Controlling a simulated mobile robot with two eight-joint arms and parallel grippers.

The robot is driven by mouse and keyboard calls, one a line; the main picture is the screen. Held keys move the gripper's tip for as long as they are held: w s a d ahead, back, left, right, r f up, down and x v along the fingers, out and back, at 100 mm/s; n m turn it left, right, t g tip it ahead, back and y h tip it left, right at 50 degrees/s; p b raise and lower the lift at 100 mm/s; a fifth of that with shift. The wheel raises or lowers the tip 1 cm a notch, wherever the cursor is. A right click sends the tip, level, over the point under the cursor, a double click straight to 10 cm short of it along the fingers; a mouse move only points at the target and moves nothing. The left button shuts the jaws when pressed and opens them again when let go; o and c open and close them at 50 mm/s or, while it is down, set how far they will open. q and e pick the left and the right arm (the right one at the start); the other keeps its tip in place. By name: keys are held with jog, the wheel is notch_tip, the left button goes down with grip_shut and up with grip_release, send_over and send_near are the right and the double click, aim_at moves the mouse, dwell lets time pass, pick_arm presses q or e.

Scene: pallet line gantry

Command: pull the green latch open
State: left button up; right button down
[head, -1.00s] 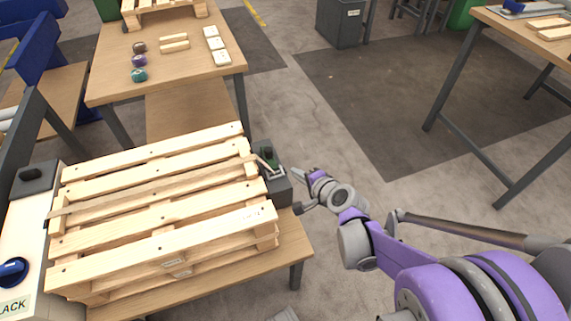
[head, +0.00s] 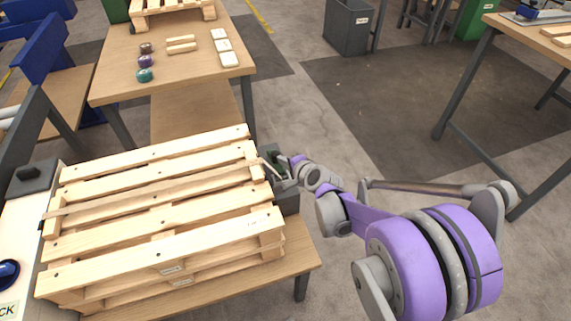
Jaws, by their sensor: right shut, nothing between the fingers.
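The green latch (head: 272,154) sits on a dark grey housing (head: 288,200) at the right side of the stacked wooden pallets. Only a little green shows, as my gripper partly covers it. My right gripper (head: 284,166) is at the housing's top, close to the latch. Its fingers are shut with nothing between them. I cannot tell whether they touch the latch. My left gripper is out of view.
The pallets (head: 160,197) lie on a wooden table (head: 308,262) just left of the housing. Another table (head: 112,89) with small coloured spools and blocks stands behind.

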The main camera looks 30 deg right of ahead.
jog(key=w, duration=0.2)
jog(key=w+d, duration=0.1)
jog(key=w, duration=0.2)
jog(key=shift+w+d, duration=0.2)
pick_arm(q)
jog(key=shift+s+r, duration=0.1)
